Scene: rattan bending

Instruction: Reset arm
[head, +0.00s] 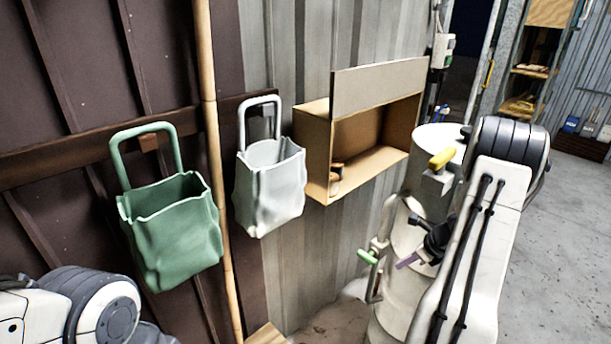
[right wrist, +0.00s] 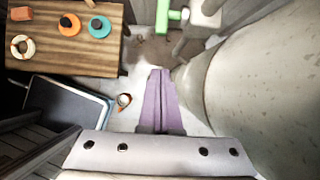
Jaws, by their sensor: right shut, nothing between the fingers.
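My right gripper (head: 406,262) is in front of the white drum in the head view, low and right of centre. Its purple fingers are shut with nothing between them. They also show closed together in the right wrist view (right wrist: 160,98), pointing to the floor, with the pale drum close on their right. The tips are a little right of a green-handled tap (head: 368,257) and appear apart from it. My left arm shows only as a joint at the lower left of the head view. My left gripper is out of sight.
A white drum (head: 392,312) stands by the right arm. A green bag (head: 175,235), a white bag (head: 270,190) and an open wooden box (head: 314,155) are on the wall, beside a bamboo pole (head: 213,150). A wooden table (right wrist: 62,52) and dark tray (right wrist: 66,105) show below.

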